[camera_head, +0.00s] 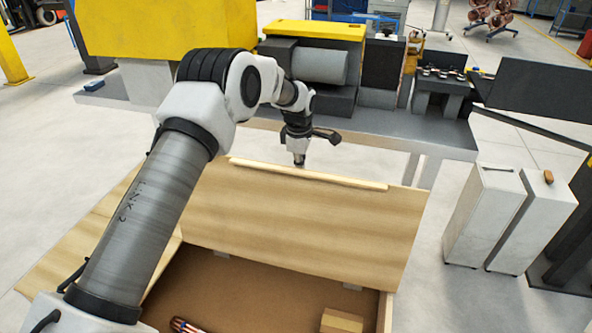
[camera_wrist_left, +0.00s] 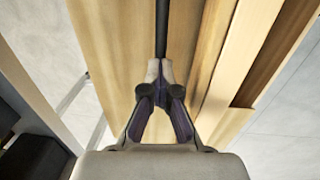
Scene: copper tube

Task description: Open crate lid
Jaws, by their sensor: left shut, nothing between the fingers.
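The wooden crate lid (camera_head: 300,215) stands raised at the back of the crate, with a pale strip (camera_head: 300,174) along its top edge. The open crate (camera_head: 386,312) is below it, with copper-coloured tubes (camera_head: 185,326) and a wooden block (camera_head: 341,321) inside. My left gripper (camera_head: 299,160) points down at the middle of the lid's top edge. Its fingers are shut and empty in the left wrist view (camera_wrist_left: 161,68), over wooden boards. I cannot tell whether the fingertips touch the lid. My right gripper is not in view.
A grey bench (camera_head: 400,128) with machinery and a yellow housing (camera_head: 160,28) stands behind the lid. Two white cabinets (camera_head: 484,215) stand at the right, near a dark panel (camera_head: 540,95). Bare floor shows between the crate and the cabinets.

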